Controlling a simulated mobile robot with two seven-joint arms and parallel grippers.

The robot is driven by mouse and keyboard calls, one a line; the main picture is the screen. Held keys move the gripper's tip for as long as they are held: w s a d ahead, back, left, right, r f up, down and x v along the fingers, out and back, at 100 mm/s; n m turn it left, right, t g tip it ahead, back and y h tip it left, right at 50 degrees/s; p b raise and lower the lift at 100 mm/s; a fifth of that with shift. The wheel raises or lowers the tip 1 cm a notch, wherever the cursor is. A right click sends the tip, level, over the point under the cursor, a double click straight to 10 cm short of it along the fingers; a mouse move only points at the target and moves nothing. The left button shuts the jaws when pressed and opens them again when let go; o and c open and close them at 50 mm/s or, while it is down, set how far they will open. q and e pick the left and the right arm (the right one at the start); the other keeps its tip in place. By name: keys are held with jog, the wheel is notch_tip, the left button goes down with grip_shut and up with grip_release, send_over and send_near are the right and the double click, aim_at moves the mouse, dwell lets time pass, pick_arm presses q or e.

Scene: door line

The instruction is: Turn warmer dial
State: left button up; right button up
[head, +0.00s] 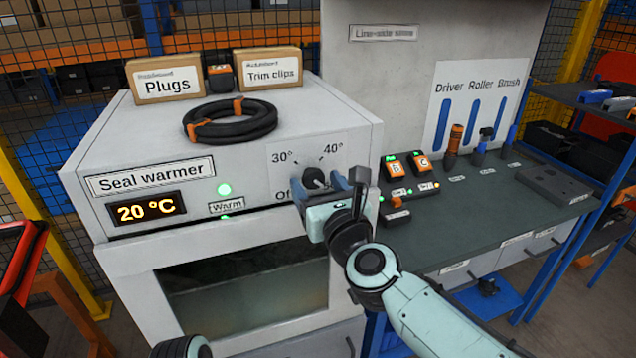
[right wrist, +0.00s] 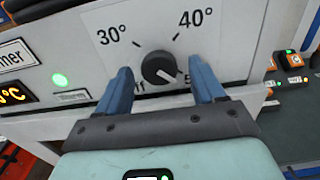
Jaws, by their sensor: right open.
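The seal warmer (head: 240,150) is a pale cabinet whose display (head: 146,208) reads 20 °C. Its dark round dial (head: 313,177) sits on the front panel among the marks Off, 30° and 40°. In the right wrist view the dial (right wrist: 159,67) has a pale pointer line slanting to the lower right, towards a partly hidden mark. My right gripper (head: 330,184) is open in front of the panel. Its blue fingers stand left and right of the dial, with gaps on both sides. The fingers partly cover the lower marks.
A black coil (head: 230,121) and boxes labelled Plugs (head: 166,82) and Trim clips (head: 268,68) lie on the warmer. A green lamp (head: 224,189) glows above the Warm label. The dark bench (head: 480,205) at right carries orange-marked modules and several tools.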

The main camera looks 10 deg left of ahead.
jog(key=c, duration=1)
